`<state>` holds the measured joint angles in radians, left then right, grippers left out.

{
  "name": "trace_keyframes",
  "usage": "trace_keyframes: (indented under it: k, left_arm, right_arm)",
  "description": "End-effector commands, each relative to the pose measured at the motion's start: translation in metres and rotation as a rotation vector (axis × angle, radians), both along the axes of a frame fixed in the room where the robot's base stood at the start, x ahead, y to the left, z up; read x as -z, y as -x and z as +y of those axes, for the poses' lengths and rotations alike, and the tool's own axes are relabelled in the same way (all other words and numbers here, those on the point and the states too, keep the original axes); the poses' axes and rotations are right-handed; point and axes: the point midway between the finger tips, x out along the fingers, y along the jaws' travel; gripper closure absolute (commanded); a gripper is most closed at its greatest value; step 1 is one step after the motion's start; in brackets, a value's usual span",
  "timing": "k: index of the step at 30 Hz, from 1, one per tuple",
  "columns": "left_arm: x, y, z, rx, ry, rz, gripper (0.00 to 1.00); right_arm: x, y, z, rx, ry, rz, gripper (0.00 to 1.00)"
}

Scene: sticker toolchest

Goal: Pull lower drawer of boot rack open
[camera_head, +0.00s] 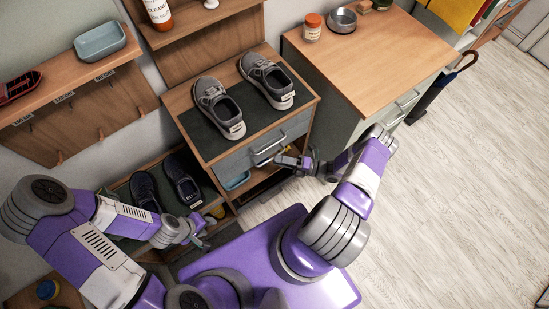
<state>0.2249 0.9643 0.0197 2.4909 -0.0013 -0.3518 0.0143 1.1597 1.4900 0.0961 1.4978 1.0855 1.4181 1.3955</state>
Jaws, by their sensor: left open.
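The boot rack (188,122) is a wooden unit with grey sneakers on its dark top mat. My left gripper (203,238) is open, low in front of the shoe shelf left of the rack.
Dark shoes (163,187) stand on a low shelf left of the rack. A wooden-topped cabinet (375,50) stands close on the right. The floor (450,200) at right is clear.

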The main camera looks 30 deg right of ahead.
Motion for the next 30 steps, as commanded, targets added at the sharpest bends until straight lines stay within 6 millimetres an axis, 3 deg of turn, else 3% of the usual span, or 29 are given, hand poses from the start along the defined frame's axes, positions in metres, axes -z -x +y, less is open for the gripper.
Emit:
trace_keyframes:
  k: [6,15,22,30]
  left_arm:
    - [-0.001,0.000,0.000,0.000,0.000,0.000,0.57]
    - [-0.001,0.000,0.000,0.000,0.000,0.000,0.57]
    - [-0.001,0.000,0.000,0.000,0.000,0.000,0.57]
    - [-0.001,0.000,0.000,0.000,0.000,0.000,0.57]
  right_arm:
    - [-0.003,-0.014,0.017,-0.002,0.002,0.000,0.64]
    - [-0.003,-0.016,0.020,-0.003,0.002,0.000,0.64]
    - [-0.003,-0.016,0.020,-0.003,0.002,0.000,0.98]
    - [-0.003,-0.016,0.020,-0.003,0.003,-0.001,1.00]
